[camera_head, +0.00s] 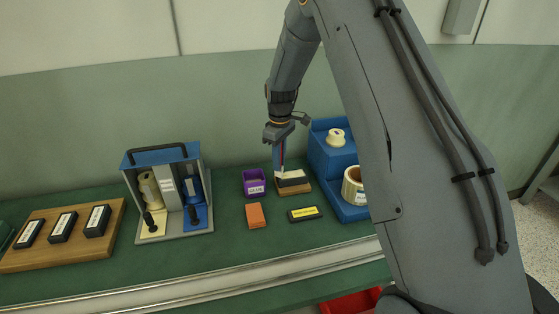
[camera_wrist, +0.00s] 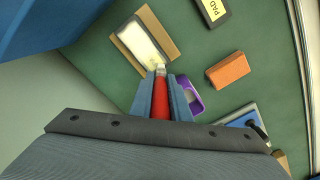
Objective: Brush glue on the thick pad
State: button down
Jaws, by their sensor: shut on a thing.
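My gripper (camera_head: 279,150) is shut on a brush with a red handle (camera_wrist: 160,98), pointing down. The brush's pale tip (camera_wrist: 160,69) is at the edge of a dark pad with a whitish top (camera_head: 293,176); whether it touches cannot be told. This pad (camera_wrist: 142,43) lies on a brown board (camera_wrist: 172,46). A purple glue pot (camera_head: 254,188) stands left of the board, and also shows beside my fingers in the wrist view (camera_wrist: 195,103). A black pad with a yellow label (camera_head: 305,214) lies in front of the board; "PAD" shows on a pad in the wrist view (camera_wrist: 214,10).
An orange block (camera_head: 256,215) lies before the glue pot. A blue-topped tool caddy (camera_head: 165,158) and a wooden board with three black blocks (camera_head: 115,225) stand left. A blue stepped stand (camera_head: 330,180) with tape rolls is close on the right. The table front has a metal rail.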

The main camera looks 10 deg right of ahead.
jog(key=shift+d, duration=0.1)
jog(key=shift+d+f, duration=0.15)
jog(key=shift+d, duration=1.75)
jog(key=shift+a, duration=2)
jog(key=shift+r+p, duration=1.5)
jog(key=shift+r, duration=2.05)
